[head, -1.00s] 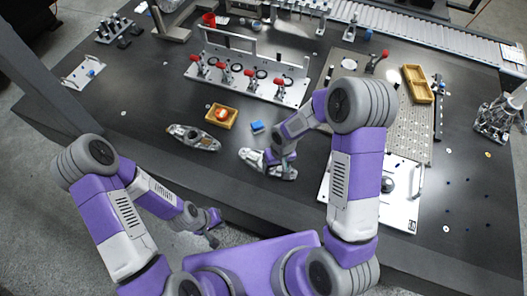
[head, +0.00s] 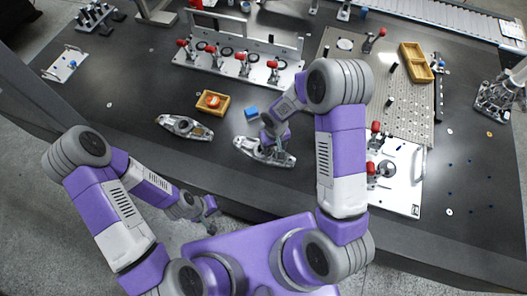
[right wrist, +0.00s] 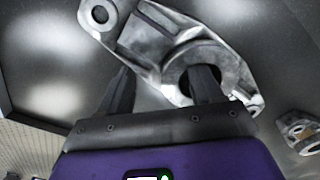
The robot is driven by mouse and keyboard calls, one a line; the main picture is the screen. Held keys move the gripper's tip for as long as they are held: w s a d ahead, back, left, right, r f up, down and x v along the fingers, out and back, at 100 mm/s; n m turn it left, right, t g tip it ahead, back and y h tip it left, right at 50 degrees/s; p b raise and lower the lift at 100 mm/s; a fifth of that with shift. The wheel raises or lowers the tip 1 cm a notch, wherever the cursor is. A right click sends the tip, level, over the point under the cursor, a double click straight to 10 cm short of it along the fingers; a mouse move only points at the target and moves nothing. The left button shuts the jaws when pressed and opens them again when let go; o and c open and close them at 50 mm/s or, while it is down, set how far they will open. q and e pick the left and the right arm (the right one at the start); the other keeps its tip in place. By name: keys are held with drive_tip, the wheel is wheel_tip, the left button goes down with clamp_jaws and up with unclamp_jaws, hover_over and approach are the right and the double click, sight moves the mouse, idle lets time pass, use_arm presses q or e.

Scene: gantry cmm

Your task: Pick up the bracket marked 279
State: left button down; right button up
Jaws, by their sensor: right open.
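A grey metal bracket (head: 246,146) lies on the dark table under my right gripper (head: 273,143). In the right wrist view the same bracket (right wrist: 150,42) shows large, with a round hole at each end. My right gripper (right wrist: 164,85) is open there, one finger beside the bracket's edge and the other in front of its larger hole. I cannot tell whether they touch. A second, similar bracket (head: 185,127) lies to the left, and part of a metal piece shows at the right wrist view's right edge (right wrist: 302,134). No number is readable. My left gripper (head: 209,210) hangs low before the table edge; its jaws are unclear.
A yellow bin with a red item (head: 212,104) and a blue block (head: 252,113) stand just behind the brackets. A white fixture with red clamps (head: 238,73) stands further back. A white plate with red-handled clamps (head: 402,187) lies to the right.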

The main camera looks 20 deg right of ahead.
clamp_jaws()
drive_tip(key=shift+r, duration=0.1)
idle(0.4)
